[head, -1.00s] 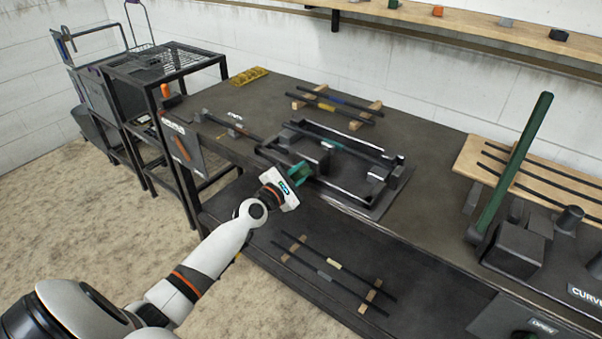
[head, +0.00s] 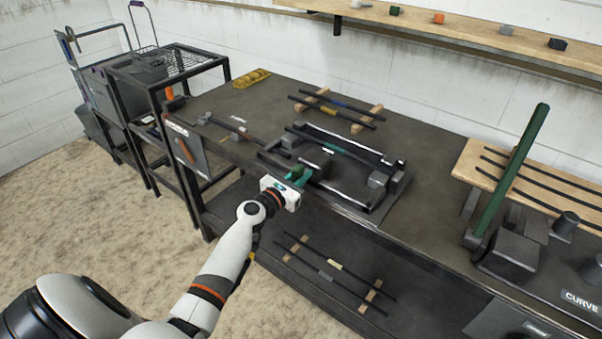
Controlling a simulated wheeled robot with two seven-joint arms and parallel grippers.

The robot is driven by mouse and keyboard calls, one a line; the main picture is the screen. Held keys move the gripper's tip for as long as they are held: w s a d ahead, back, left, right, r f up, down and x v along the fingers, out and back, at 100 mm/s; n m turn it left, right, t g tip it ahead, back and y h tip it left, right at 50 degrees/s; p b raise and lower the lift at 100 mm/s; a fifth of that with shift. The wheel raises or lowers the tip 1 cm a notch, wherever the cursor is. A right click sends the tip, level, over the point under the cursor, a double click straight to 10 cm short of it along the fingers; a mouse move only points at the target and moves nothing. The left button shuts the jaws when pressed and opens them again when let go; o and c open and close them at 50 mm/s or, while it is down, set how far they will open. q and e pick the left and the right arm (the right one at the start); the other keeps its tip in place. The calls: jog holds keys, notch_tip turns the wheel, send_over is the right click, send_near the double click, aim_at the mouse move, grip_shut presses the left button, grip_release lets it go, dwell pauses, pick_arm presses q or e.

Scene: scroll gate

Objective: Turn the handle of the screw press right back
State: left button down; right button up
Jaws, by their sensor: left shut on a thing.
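The screw press (head: 366,206) is a dark, low metal frame on the workbench, with blocks inside it and a dark rod with a green band lying across it. Its green handle (head: 298,176) is at the near left side of the frame. My left gripper (head: 291,184) reaches in from the lower left and is shut on the green handle. The white gripper body and fingers hide part of the handle. My right gripper is not in view.
A tall green lever (head: 512,172) stands on a dark machine at the right, near a wooden rack (head: 530,180) of rods. More rods lie on wooden strips behind the press and on the lower shelf (head: 330,255). A wall shelf (head: 470,32) runs above.

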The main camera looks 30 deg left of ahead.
pick_arm(q)
jog(key=shift+f, duration=0.15)
dwell(0.3)
jog(key=c, duration=1.3)
grip_release()
jog(key=shift+s, duration=0.1)
jog(key=s, duration=0.8)
jog(key=s+a, duration=0.1)
jog(key=s, duration=0.2)
jog(key=shift+s+b, duration=0.35)
jog(key=shift+s, duration=0.05)
